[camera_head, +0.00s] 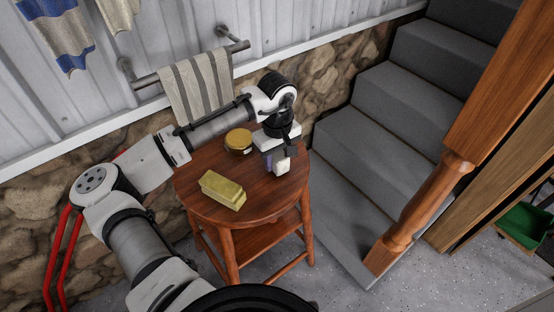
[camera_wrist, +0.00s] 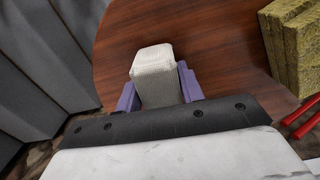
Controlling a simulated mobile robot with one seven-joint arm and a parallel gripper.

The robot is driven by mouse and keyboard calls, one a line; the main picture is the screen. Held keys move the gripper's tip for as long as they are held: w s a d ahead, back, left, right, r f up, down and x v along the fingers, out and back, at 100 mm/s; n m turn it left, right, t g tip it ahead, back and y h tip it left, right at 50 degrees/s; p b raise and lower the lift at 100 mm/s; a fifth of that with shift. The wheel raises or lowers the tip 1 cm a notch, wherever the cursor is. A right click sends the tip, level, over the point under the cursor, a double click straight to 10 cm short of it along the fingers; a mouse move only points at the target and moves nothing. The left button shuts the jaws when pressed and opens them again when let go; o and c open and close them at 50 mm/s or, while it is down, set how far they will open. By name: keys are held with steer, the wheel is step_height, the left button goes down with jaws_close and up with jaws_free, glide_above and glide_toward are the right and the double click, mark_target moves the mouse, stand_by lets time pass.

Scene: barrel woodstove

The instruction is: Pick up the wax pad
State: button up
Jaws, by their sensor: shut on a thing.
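The wax pad looks like a small off-white block with a woven surface. In the wrist view the wax pad (camera_wrist: 153,62) sits between the two purple fingers of my gripper (camera_wrist: 158,88), which press on both its sides. In the head view the pad (camera_head: 281,163) shows below my gripper (camera_head: 279,158), near the right edge of the round wooden stool (camera_head: 215,207). I cannot tell whether the pad touches the stool top. Its lower part is partly hidden by the fingers.
A yellow block (camera_head: 222,189) lies at the stool's front; it also shows in the wrist view (camera_wrist: 295,45). A round golden tin (camera_head: 238,140) stands at the back. A striped towel (camera_head: 197,88) hangs on a rail behind. Grey stairs (camera_head: 375,140) rise at the right.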

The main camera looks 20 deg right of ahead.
step_height(320, 180, up, 19)
steer(key=shift+b, duration=0.3)
steer(key=shift+r, duration=0.1)
steer(key=o, duration=0.4)
steer(key=c, duration=0.3)
steer(key=shift+c, duration=0.2)
